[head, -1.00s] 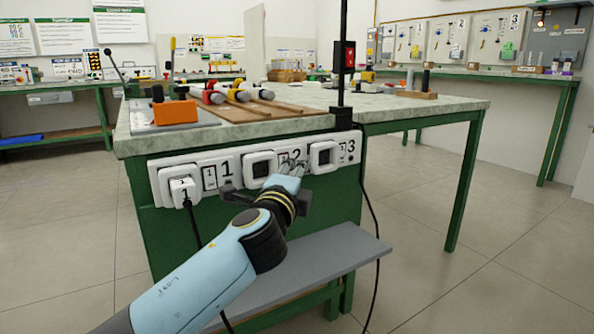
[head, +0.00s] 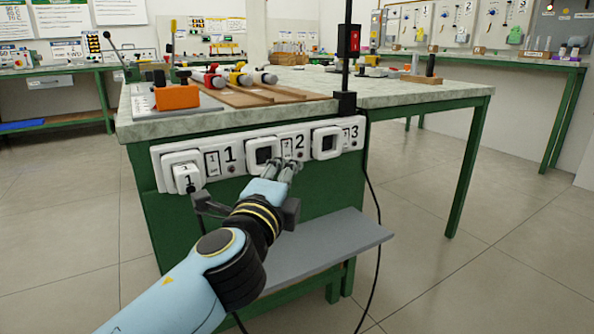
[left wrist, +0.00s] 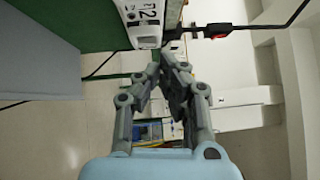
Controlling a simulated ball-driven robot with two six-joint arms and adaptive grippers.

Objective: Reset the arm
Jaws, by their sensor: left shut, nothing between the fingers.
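My left gripper (head: 291,166) is in front of the white socket strip (head: 226,170) on the bench's front, close to the number 2 label. Its fingers are shut and hold nothing. In the left wrist view the gripper (left wrist: 167,62) has its fingertips together beside the strip's end (left wrist: 148,38); I cannot tell whether they touch it. A plug marked 1 (head: 187,177) sits at the strip's left socket with a black cable hanging down. Sockets 2 (head: 264,151) and 3 (head: 327,143) are empty. My right gripper is not in view.
A grey shelf (head: 330,246) juts out below the strip. The green bench (head: 400,100) carries an orange block (head: 176,97) and several coloured cylinders on boards. A black post with a red switch (head: 348,42) rises at the front edge. Floor to the right is clear.

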